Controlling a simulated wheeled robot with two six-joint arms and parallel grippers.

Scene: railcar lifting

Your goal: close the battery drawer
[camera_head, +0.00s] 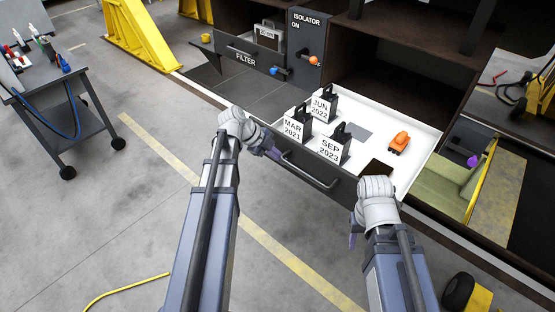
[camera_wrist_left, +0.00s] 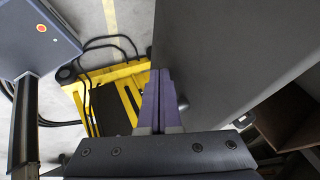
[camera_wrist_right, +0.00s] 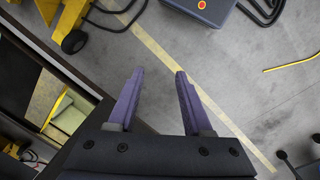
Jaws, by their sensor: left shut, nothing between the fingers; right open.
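The battery drawer (camera_head: 362,135) is pulled out, showing its white interior, with its dark front and bar handle (camera_head: 318,184) toward me. Three dark batteries stand in it, labelled MAR 2021 (camera_head: 295,129), JUN 2022 (camera_head: 321,108) and SEP 2023 (camera_head: 331,150). My left gripper (camera_head: 273,153) is shut and empty at the left end of the drawer front, near the handle; I cannot tell whether it touches. Its closed purple fingers (camera_wrist_left: 160,100) lie beside a dark panel in the left wrist view. My right gripper (camera_head: 353,238) is open and empty before the drawer's right end; its fingers (camera_wrist_right: 155,100) are apart over floor.
An orange object (camera_head: 399,142) lies in the drawer. A filter drawer (camera_head: 245,58) and isolator panel (camera_head: 306,50) are behind left. A tool cart (camera_head: 62,100) stands far left. Yellow stands (camera_head: 140,32) are at the back. Open floor lies in front.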

